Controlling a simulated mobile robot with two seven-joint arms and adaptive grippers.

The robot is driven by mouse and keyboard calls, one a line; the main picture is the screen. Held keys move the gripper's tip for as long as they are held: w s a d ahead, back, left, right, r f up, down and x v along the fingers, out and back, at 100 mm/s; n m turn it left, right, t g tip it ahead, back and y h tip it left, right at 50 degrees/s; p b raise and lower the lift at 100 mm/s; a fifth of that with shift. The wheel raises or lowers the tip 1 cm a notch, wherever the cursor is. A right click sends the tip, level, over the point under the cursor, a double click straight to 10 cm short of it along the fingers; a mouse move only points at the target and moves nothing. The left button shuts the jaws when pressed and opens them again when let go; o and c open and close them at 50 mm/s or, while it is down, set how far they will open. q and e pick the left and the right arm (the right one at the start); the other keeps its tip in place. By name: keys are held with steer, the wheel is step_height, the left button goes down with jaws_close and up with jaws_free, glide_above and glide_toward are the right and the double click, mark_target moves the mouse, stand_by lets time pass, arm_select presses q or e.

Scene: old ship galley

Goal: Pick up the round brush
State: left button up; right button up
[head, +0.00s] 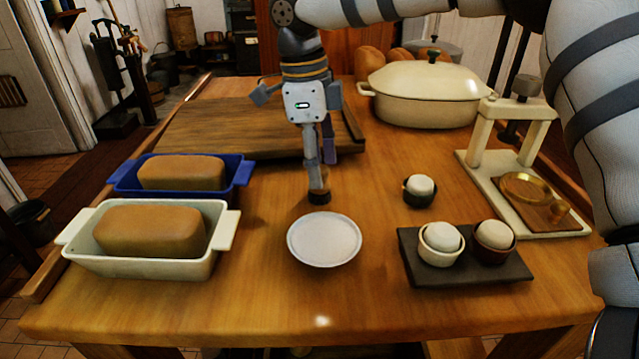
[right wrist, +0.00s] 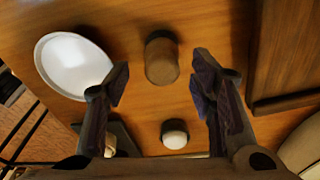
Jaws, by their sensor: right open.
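The round brush (head: 319,197) is a small, squat brown piece with a dark lower part, standing on the wooden table behind the white plate. In the right wrist view the brush (right wrist: 162,58) shows whole, between and beyond my finger tips. My right gripper (head: 320,176) points down over it from behind, and one finger partly covers it in the head view. The right gripper (right wrist: 161,75) is open, with a finger on either side of the brush in the picture and nothing held. I cannot tell the exact height gap. My left gripper is out of view.
The white plate (head: 324,240) lies in front of the brush. A dark cup (head: 419,198) and a slate tray (head: 470,275) with two cups stand right. Loaf pans (head: 153,262) (head: 243,172) stand left. A cutting board (head: 220,125), casserole (head: 425,97) and press (head: 480,130) stand behind.

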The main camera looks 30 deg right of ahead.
steer(key=shift+d+f, duration=0.15)
steer(key=shift+f, duration=0.75)
jaws_close()
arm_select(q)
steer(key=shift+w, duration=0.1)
arm_select(e)
step_height(320, 180, up, 4)
steer(key=shift+w+f, duration=0.1)
steer(key=shift+f, duration=0.1)
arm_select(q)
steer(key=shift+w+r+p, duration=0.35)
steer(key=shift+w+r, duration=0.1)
arm_select(e)
steer(key=s+a+r, duration=0.2)
steer(key=a+r, duration=0.2)
steer(key=a, duration=0.2)
steer(key=s+a+r, duration=0.2)
steer(key=a+r, duration=0.3)
steer(key=a, duration=0.2)
steer(key=shift+s+a+r, duration=0.2)
steer(key=shift+s+r, duration=0.05)
steer(key=shift+s, duration=0.05)
